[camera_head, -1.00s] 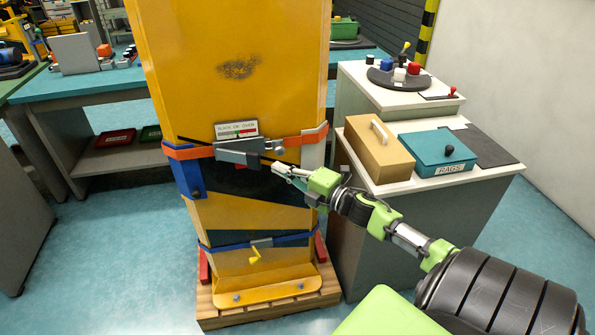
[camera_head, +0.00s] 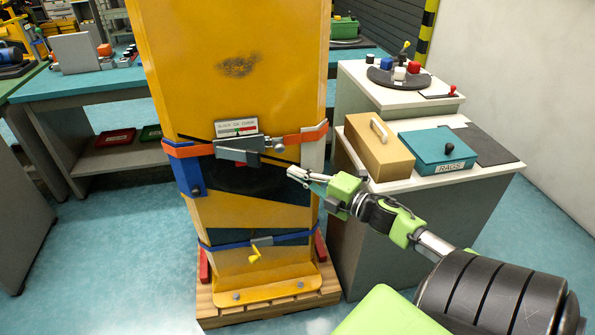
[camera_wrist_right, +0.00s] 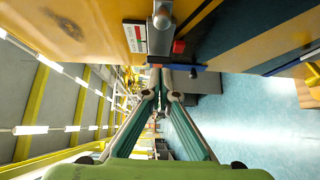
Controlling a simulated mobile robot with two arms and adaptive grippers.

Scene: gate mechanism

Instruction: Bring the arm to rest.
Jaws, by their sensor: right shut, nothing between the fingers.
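My right gripper (camera_head: 292,173) is shut and empty, in front of the right part of the tall yellow gate machine (camera_head: 228,90). It is apart from the grey latch block (camera_head: 238,150) on the orange strap, to the right of it and lower. In the right wrist view the two fingers (camera_wrist_right: 165,75) meet at their tips. The latch's grey knob (camera_wrist_right: 162,18) and a red block (camera_wrist_right: 178,46) show above them there. My left gripper is not in view.
A cabinet to the right carries a tan box (camera_head: 379,148) and a teal box marked RAGS (camera_head: 437,152), close to my right forearm. A round black tray (camera_head: 398,80) stands behind them. The yellow machine stands on a wooden pallet (camera_head: 275,311). Blue floor (camera_head: 120,260) is clear at left.

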